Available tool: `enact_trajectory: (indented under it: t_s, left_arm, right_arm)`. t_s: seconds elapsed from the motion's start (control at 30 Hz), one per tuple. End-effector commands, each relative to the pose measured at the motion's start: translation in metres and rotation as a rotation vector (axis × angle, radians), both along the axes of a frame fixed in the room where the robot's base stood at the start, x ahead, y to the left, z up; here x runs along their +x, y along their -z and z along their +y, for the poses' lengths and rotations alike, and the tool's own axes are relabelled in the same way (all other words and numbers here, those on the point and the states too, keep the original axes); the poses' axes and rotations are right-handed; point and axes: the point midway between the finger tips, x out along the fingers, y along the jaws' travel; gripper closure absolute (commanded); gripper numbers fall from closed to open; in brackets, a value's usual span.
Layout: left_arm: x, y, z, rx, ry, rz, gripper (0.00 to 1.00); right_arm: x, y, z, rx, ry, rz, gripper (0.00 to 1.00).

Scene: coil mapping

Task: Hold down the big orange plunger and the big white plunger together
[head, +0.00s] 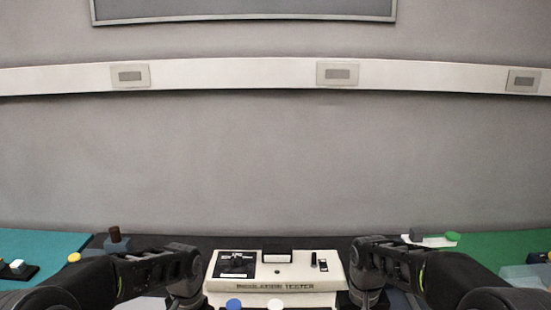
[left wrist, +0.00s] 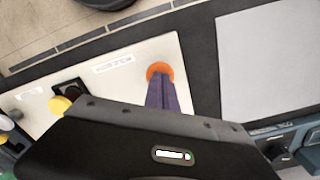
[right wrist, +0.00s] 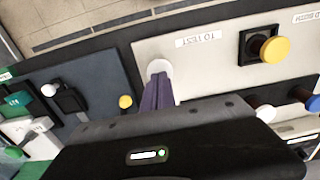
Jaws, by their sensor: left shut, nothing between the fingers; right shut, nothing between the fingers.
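The big orange plunger (left wrist: 160,70) is a round orange cap on a pale panel in the left wrist view. My left gripper (left wrist: 160,82) is shut and empty, its purple fingertips overlapping the cap's near edge. The big white plunger (right wrist: 159,66) is a round white cap on a pale panel in the right wrist view. My right gripper (right wrist: 159,80) is shut and empty, its fingertips overlapping that cap's near edge. Whether either fingertip touches or presses its cap cannot be told. Both caps are hidden in the head view.
A cream insulation tester (head: 290,270) stands between my arms. A yellow plunger (right wrist: 273,49) sits on a black base on the white plunger's panel. A yellow knob (left wrist: 60,104) lies left of the orange plunger. A grey sheet (left wrist: 265,60) lies to its right.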

Motion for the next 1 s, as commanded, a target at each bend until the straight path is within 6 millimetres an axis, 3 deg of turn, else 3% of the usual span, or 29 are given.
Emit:
enact_trajectory:
  t_s: [1.0]
  left_arm:
    - [-0.0001,-0.0050,0.0000,0.000,0.000,0.000,1.00]
  right_arm:
    - [-0.0002,-0.0003,0.0000,0.000,0.000,0.001,1.00]
